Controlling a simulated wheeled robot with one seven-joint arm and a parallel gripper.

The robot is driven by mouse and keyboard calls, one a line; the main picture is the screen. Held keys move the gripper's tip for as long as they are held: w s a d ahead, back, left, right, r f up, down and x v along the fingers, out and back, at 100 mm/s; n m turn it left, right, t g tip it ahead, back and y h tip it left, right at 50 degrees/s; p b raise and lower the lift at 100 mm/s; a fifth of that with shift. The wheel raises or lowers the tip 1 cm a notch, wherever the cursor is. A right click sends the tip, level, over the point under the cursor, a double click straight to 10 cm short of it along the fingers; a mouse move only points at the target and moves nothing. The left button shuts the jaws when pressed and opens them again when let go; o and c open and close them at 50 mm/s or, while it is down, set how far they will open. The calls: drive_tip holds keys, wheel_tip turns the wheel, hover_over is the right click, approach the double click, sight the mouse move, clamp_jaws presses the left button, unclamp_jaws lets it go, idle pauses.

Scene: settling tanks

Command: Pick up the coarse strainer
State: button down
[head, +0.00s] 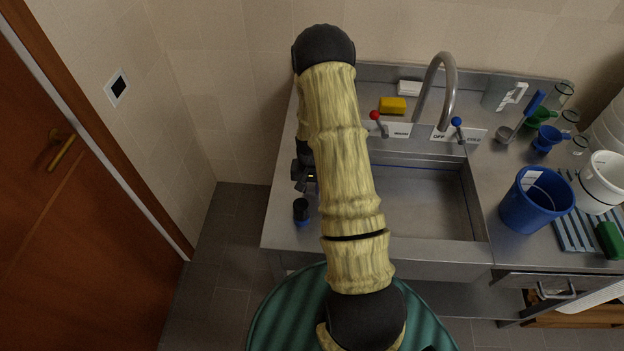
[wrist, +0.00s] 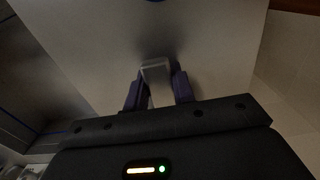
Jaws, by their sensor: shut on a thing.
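My gripper shows in the wrist view (wrist: 157,82), with its two dark purple fingers shut on a small grey, block-like piece (wrist: 157,68). I cannot tell from the visible part whether this piece is the coarse strainer. It is close above or on a plain grey metal surface. In the head view, my arm covers most of my gripper; only dark parts of the wrist show at the left end of the sink counter. A small black thing with a blue base (head: 301,210) stands just in front of them. No other thing is clearly the coarse strainer.
The steel sink basin (head: 430,205) is right of my arm, below a tall faucet (head: 448,85). A yellow sponge (head: 392,105) lies behind it. A blue bucket (head: 535,205), white buckets (head: 605,180), funnels and glass jars crowd the right counter. A wooden door (head: 70,220) is at left.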

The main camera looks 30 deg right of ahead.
wheel_tip(320, 180, up, 10)
drive_tip(key=b, duration=0.2)
drive_tip(key=shift+b, duration=0.4)
drive_tip(key=shift+f, duration=0.1)
idle(0.3)
